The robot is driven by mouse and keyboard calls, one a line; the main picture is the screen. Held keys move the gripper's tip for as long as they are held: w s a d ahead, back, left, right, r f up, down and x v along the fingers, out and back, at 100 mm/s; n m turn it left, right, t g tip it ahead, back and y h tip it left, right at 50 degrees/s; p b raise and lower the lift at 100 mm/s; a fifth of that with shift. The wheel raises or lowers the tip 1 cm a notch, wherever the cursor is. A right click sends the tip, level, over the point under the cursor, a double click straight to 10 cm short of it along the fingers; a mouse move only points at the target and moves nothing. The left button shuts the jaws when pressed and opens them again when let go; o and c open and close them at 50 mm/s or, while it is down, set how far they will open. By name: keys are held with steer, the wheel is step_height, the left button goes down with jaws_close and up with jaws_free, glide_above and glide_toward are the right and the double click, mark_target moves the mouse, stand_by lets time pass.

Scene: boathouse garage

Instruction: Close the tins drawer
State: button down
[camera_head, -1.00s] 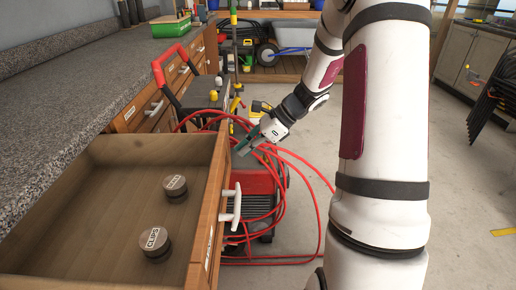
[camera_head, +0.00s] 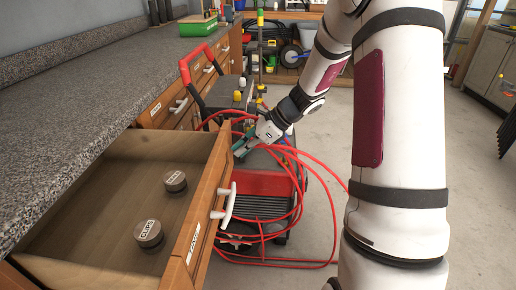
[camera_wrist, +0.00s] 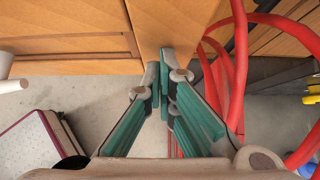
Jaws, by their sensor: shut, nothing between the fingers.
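The open drawer (camera_head: 90,190) sticks out from under the granite counter at the lower left of the head view. It holds two round dark tins, one labelled CLIPS (camera_head: 149,234) and one farther back (camera_head: 175,181). Its wooden front (camera_head: 202,215) has a small label, too small to read surely, and a white handle (camera_head: 224,203). My gripper (camera_head: 239,152) is shut and empty, just beyond the far end of the drawer front. In the wrist view, its green fingers (camera_wrist: 164,62) meet close to a wooden panel (camera_wrist: 165,25); contact cannot be told.
A red machine (camera_head: 262,184) with loops of red hose (camera_head: 325,205) stands on the floor under and beside my gripper. Its red-topped push handle (camera_head: 196,62) rises near closed drawers (camera_head: 180,106).

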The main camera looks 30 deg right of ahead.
steer(key=p, duration=0.5)
glide_above(156, 162)
steer(key=shift+w, duration=0.1)
steer(key=shift+d, duration=0.1)
